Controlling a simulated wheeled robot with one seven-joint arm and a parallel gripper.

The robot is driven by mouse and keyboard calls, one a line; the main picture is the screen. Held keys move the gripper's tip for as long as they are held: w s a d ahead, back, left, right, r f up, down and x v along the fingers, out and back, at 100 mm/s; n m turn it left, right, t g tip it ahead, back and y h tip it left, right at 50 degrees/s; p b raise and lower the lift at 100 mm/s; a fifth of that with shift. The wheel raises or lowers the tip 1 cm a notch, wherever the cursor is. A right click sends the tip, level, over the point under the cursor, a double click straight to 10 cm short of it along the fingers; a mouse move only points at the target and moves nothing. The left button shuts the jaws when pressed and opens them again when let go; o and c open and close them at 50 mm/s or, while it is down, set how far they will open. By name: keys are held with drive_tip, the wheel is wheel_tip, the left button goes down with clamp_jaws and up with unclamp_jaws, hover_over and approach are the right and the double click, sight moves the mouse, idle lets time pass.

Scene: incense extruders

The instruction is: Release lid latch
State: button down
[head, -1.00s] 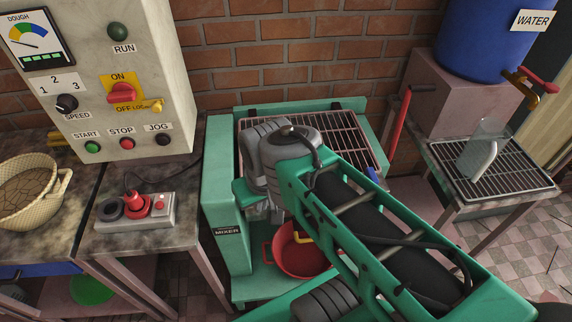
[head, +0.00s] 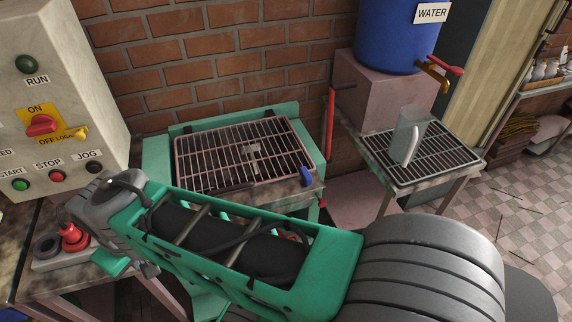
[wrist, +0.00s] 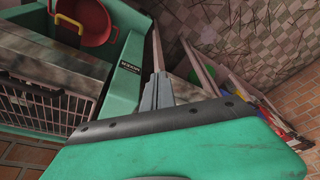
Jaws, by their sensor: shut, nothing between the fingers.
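The mixer (head: 160,160) is a green-framed machine with a barred metal grille lid (head: 215,165), which lies flat and closed on top. A small blue part (head: 307,176), which looks like the lid latch, sits at the lid's front right corner. My gripper (wrist: 157,90) is shut and empty in the wrist view, beside the mixer's labelled side wall (wrist: 130,68). The lid's grille (wrist: 40,105) shows at left there, apart from the fingers. In the head view my arm crosses in front of the mixer, and the fingertips cannot be made out.
The control cabinet (head: 60,90) and a pedal-like box with a red knob (head: 73,236) are at left. A red bowl (wrist: 88,22) sits low in the mixer. At right are the blue water barrel (head: 398,35) and a rack (head: 445,150) holding a clear jug (head: 408,135).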

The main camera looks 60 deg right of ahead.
drive_tip(key=d+r+m+g+h+p, duration=0.2)
drive_tip(key=d+m, duration=0.7)
drive_tip(key=d, duration=0.5)
drive_tip(key=d+r+m+g+h+p, duration=0.1)
drive_tip(key=d+m+g, duration=0.1)
drive_tip(key=d+m, duration=0.9)
drive_tip(key=s+d+m+g+p, duration=0.1)
drive_tip(key=s+d+m, duration=0.5)
drive_tip(key=d, duration=0.7)
drive_tip(key=shift+s+d+f+m+g, duration=0.15)
drive_tip(key=shift+s+d+m+g, duration=0.25)
drive_tip(key=shift+s+g, duration=0.3)
drive_tip(key=p, duration=0.1)
approach(294, 171)
drive_tip(key=f, duration=0.1)
drive_tip(key=w+a+f, duration=0.1)
drive_tip(key=f, duration=0.2)
drive_tip(key=shift+w+a+f, duration=0.15)
drive_tip(key=shift+a+f, duration=0.1)
drive_tip(key=shift+f, duration=0.05)
drive_tip(key=s+d, duration=0.1)
drive_tip(key=s+d+f+p, duration=0.1)
drive_tip(key=s+d, duration=0.1)
drive_tip(key=shift+d+p, duration=0.15)
drive_tip(key=shift+p, duration=0.15)
